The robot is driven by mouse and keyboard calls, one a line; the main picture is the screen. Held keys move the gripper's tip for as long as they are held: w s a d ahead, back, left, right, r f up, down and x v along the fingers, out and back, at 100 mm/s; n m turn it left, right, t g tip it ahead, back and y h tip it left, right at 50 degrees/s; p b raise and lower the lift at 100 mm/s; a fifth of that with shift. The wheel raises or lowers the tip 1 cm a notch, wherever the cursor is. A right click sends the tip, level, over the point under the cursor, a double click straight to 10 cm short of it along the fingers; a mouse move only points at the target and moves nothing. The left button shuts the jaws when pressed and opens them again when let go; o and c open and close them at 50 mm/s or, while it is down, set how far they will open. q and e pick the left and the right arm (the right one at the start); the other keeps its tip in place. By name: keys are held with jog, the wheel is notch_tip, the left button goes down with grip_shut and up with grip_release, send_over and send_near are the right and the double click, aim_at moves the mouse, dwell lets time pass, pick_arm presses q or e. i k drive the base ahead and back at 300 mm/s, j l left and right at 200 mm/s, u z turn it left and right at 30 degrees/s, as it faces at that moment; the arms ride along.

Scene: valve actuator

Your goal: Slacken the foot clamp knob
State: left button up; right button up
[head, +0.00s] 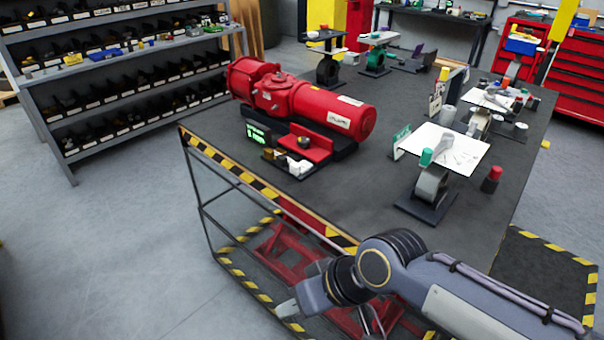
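The red valve actuator (300,102) lies on its side on a black cradle at the left part of the dark table. In front of it is a red block (308,150) with a small dark round knob (304,142) on it, which looks like the foot clamp knob. It is too small to tell how tight it is. My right gripper (284,309) hangs low in front of the table's striped front edge, well apart from the knob. Its fingers are small and angled, so its opening is unclear. My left gripper is out of view.
A green-lit display (257,136) and small white pieces (299,166) sit beside the block. The table middle (350,200) is clear.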

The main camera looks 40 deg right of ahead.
aim_at(303, 142)
jog(key=i+z, duration=0.2)
jog(key=z, duration=1.05)
jog(key=i+j+z, duration=0.45)
jog(key=j, duration=0.15)
jog(key=i+j+z, duration=0.25)
jog(key=j+z, duration=0.25)
jog(key=j, duration=0.2)
jog(key=i+j+z, duration=0.2)
jog(key=j, duration=0.2)
jog(key=i+j, duration=0.1)
jog(key=j, duration=0.4)
jog(key=i+j, duration=0.1)
jog(key=j, duration=0.35)
jog(key=i+j, duration=0.1)
jog(key=j, duration=0.4)
jog(key=i+j+z, duration=0.1)
jog(key=j, duration=0.35)
